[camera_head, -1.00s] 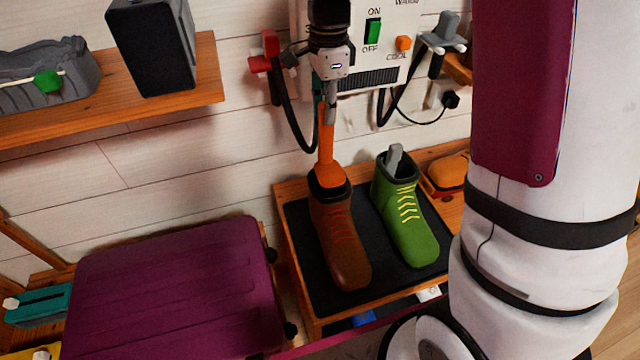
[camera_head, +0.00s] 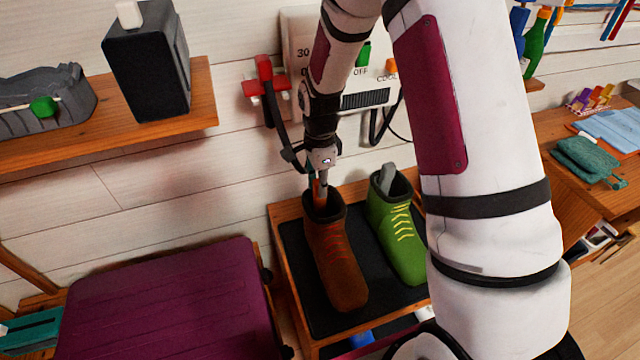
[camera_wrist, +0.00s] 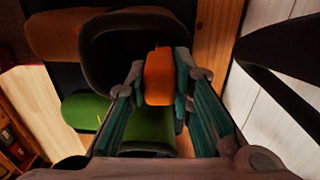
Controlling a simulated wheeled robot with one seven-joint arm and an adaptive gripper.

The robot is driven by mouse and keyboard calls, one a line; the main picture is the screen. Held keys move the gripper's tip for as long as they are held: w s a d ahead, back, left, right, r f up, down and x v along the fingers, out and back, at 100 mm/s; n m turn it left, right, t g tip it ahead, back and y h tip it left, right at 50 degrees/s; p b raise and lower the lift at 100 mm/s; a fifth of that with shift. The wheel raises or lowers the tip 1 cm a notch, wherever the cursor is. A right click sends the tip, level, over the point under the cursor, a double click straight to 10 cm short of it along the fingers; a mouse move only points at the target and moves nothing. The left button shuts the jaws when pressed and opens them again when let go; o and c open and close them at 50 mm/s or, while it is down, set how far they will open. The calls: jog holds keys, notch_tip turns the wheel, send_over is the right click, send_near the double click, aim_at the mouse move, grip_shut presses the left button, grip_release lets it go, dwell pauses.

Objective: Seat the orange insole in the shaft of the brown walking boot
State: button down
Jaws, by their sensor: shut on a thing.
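The brown walking boot (camera_head: 335,262) stands upright on a black mat in a wooden tray, its dark collar open at the top. My gripper (camera_head: 320,184) points down right above the boot's opening. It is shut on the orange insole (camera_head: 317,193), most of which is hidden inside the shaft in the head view. In the wrist view, the insole (camera_wrist: 159,76) sits between the teal-padded fingers, in front of the boot's dark collar (camera_wrist: 95,50). Whether the insole touches the bottom of the boot cannot be seen.
A green boot (camera_head: 402,236) with a grey piece in its shaft stands close to the right. A wall-mounted dryer panel (camera_head: 300,40) with a red-ended hose (camera_head: 264,85) is behind my gripper. A purple case (camera_head: 170,305) lies to the left. A shelf (camera_head: 205,95) holds a speaker.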

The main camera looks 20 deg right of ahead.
jog(key=shift+f, duration=0.2)
jog(key=c, duration=1.4)
grip_release()
notch_tip(320, 180, up, 12)
jog(key=s+r+n+t, duration=0.2)
jog(key=s+r+n, duration=0.5)
jog(key=s+r, duration=0.45)
jog(key=shift+s+d+r+n+t, duration=0.1)
jog(key=shift+s+r+n+t, duration=0.45)
jog(key=shift+s+n, duration=1.75)
jog(key=shift+s+r+n+t, duration=0.2)
jog(key=shift+s+r+n, duration=0.95)
jog(key=shift+s, duration=1.9)
jog(key=shift+s+d+r+n+t, duration=0.1)
jog(key=shift+s+r+n+t, duration=0.3)
jog(key=shift+s+n, duration=2)
